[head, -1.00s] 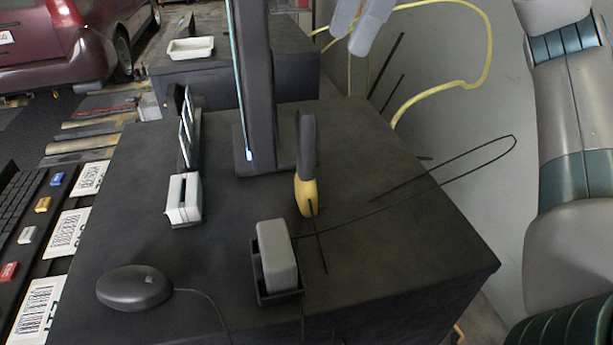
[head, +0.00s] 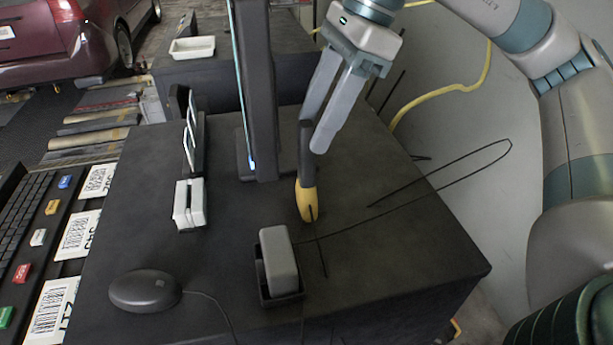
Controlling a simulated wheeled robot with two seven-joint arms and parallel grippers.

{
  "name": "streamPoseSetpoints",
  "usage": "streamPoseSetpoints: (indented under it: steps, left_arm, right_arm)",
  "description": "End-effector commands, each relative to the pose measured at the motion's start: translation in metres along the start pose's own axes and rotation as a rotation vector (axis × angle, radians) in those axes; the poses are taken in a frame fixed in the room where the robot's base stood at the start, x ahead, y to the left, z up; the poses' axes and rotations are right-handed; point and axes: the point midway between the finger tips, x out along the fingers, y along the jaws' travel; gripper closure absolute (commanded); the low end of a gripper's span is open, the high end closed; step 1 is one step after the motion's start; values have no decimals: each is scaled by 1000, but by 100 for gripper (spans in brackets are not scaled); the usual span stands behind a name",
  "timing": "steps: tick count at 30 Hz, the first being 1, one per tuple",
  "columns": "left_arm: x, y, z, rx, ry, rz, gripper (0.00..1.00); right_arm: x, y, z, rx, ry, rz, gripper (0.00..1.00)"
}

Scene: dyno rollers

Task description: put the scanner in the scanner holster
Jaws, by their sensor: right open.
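The scanner (head: 307,198) has a yellow head and a dark grey handle. It stands head down on the dark desktop, with the handle pointing up and a thin black cord near its head. My right gripper (head: 314,132) is open, pointing down at the top of the handle; its fingers appear close beside the handle, and contact cannot be told. No holster is clearly recognisable. A black open-topped holder (head: 280,299) with a grey block (head: 279,258) in it stands in front of the scanner. A pale slotted block (head: 188,205) stands to the left. My left gripper is not in view.
A dark monitor stand (head: 260,100) rises just behind and left of the scanner. A black mouse (head: 145,290) lies at the front left, beside a keyboard (head: 30,215) and barcode cards. The cord loops over the desk's right side, which is otherwise clear.

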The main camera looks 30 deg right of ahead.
Motion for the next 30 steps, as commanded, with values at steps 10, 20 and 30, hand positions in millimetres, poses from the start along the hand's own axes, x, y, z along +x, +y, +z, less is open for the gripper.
streamPoseSetpoints:
  steps: [10, 20, 30]
  left_arm:
    - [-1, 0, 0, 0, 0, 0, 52]
    - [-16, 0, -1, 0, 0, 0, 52]
    - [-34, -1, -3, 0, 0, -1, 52]
  right_arm:
    - [5, 0, 0, 0, 0, 0, 52]
    - [17, 0, -2, 0, 2, 3, 52]
    - [54, -2, -5, 0, 1, 1, 52]
